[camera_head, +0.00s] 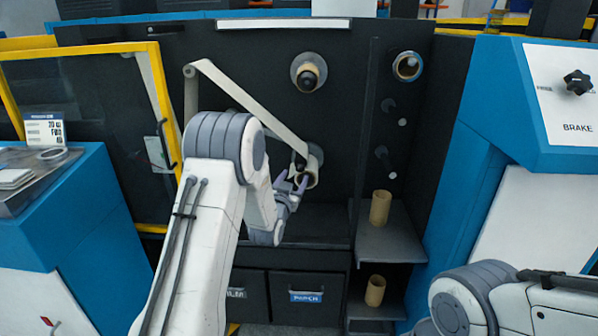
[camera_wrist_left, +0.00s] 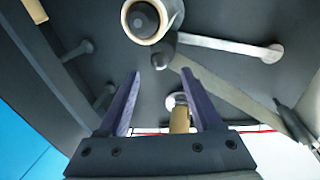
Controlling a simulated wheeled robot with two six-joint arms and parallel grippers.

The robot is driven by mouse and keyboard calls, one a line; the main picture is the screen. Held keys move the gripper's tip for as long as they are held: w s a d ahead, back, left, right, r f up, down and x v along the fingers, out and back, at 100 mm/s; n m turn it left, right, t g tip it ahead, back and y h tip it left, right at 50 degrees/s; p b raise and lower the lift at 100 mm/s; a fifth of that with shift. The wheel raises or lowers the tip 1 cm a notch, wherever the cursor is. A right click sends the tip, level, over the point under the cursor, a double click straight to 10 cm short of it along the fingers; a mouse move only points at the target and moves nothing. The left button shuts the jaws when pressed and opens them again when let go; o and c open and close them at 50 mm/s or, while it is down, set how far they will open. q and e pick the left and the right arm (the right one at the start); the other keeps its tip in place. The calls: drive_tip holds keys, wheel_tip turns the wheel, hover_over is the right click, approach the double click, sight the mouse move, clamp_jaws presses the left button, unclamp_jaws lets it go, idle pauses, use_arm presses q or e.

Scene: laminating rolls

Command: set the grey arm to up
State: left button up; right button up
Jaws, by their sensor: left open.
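The grey arm (camera_wrist_left: 222,45) is a light bar in the left wrist view. It runs from a round pivot (camera_wrist_left: 276,53) at the right to a dark roller end (camera_wrist_left: 162,58) beside the wound roll (camera_wrist_left: 145,20). In the head view my left arm hides most of it. My left gripper (camera_wrist_left: 163,77) is open and empty, its fingers pointing at the panel near the roller end. In the head view the left gripper (camera_head: 291,184) is just in front of the lower roll. My right arm shows at the lower right; its gripper is out of view.
A pale web (camera_head: 245,98) runs from an upper-left roller (camera_head: 190,71) to the lower roll. An upper spindle (camera_head: 308,73) sticks out of the panel. Shelves at the right hold cardboard cores (camera_head: 380,207). A yellow-framed door (camera_head: 90,48) stands at the left.

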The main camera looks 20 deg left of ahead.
sight(299, 170)
use_arm(q)
drive_tip(key=w, duration=0.5)
drive_tip(key=shift+w+a, duration=0.2)
drive_tip(key=shift+w, duration=0.2)
clamp_jaws()
idle(1.1)
